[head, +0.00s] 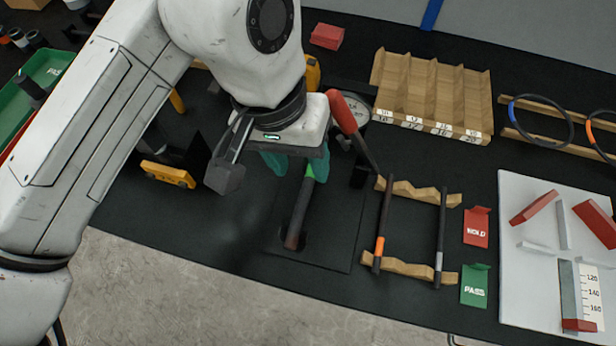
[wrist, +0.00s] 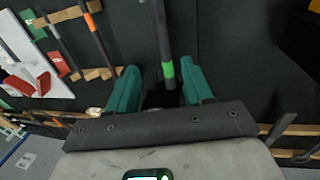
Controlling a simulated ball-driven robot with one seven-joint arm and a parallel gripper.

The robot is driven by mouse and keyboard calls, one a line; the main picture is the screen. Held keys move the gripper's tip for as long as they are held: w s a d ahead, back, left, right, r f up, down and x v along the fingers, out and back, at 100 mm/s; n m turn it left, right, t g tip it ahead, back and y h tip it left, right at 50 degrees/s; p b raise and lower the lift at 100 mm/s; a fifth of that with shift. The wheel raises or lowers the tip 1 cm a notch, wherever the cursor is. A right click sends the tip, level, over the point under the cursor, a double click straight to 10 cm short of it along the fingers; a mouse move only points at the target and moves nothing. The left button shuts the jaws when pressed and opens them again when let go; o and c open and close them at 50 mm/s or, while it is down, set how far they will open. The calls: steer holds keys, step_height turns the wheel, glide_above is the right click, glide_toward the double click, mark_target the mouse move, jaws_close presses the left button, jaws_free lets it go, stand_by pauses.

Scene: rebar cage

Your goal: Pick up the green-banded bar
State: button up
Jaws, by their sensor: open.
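The green-banded bar (head: 299,213) is a dark rod with a green band near its upper end. It stands out over a dark square plate (head: 333,240) and its lower end is by a round dark hole there. My gripper (head: 295,162) is open, with teal fingers at the bar's banded end. In the wrist view the bar (wrist: 164,45) comes down between the two teal fingers (wrist: 153,90), with gaps on both sides and its green band near the fingertips. Part of the bar's end is hidden by the gripper.
Right of the plate, a wooden rack (head: 418,270) holds an orange-banded bar (head: 380,240) and a grey-banded bar (head: 440,240). A red-handled tool (head: 343,113) and a round gauge (head: 357,107) stand close behind my gripper. A yellow-and-black object (head: 168,174) lies left. HOLD (head: 477,228) and PASS (head: 474,287) cards stand right.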

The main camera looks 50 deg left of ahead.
mark_target(305, 190)
steer(key=shift+s+x, duration=0.15)
steer(key=shift+x, duration=1.4)
steer(key=shift+s+x, duration=0.2)
steer(key=shift+x, duration=1.4)
steer(key=shift+a, duration=0.2)
jaws_close()
